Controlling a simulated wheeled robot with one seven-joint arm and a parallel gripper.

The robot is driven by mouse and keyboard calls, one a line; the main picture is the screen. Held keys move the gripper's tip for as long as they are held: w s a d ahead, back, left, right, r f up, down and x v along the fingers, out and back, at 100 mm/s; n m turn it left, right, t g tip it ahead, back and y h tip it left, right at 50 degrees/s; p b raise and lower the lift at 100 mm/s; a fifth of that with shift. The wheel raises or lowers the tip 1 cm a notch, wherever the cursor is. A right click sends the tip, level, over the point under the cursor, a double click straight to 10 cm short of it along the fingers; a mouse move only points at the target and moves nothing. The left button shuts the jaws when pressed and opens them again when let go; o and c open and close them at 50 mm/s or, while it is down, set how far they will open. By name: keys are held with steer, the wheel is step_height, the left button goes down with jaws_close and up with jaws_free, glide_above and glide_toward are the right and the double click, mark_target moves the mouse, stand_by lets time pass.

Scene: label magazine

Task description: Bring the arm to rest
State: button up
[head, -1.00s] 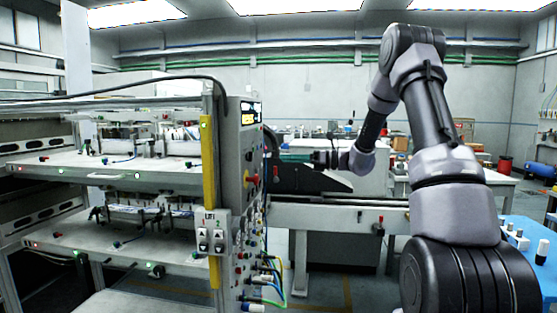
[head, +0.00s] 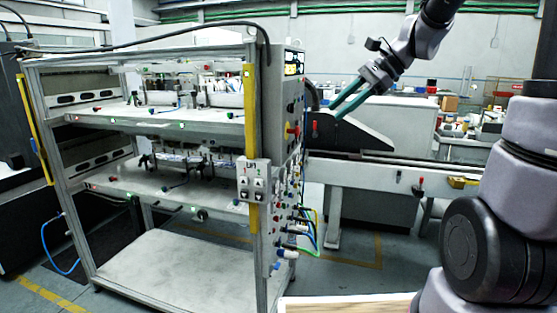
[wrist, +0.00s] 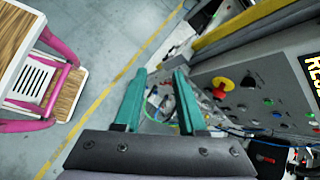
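My gripper (head: 336,112) is up in the air at the upper middle right of the head view, its two teal fingers pointing down and left. It is beside the control panel end of the metal rack machine (head: 250,140), in front of a dark sloped unit (head: 350,138). In the wrist view my gripper (wrist: 160,74) is open, with a clear gap between the fingers and nothing held. Beyond the fingertips are the grey control panel (wrist: 255,95) with a red-and-yellow emergency stop button (wrist: 222,85) and several cables. My upper arm is partly out of the head view.
A light conveyor rail (head: 390,175) runs right from the machine. A wooden tabletop (head: 350,305) shows at the bottom edge; the wrist view shows a wooden surface with a pink frame (wrist: 48,38) at left. Open grey floor with yellow lines (wrist: 105,85) lies between it and the panel.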

steer(key=s+d+r+n+t+h, duration=0.1)
steer(key=s+d+n+t+h, duration=0.1)
steer(key=s, duration=0.5)
steer(key=s+d+r+n+t+h, duration=0.1)
steer(key=s+d+n+t+h, duration=0.2)
steer(key=s+d+n+h, duration=0.2)
steer(key=s+d+n, duration=0.2)
steer(key=shift+r+n, duration=0.25)
steer(key=shift+n, duration=0.05)
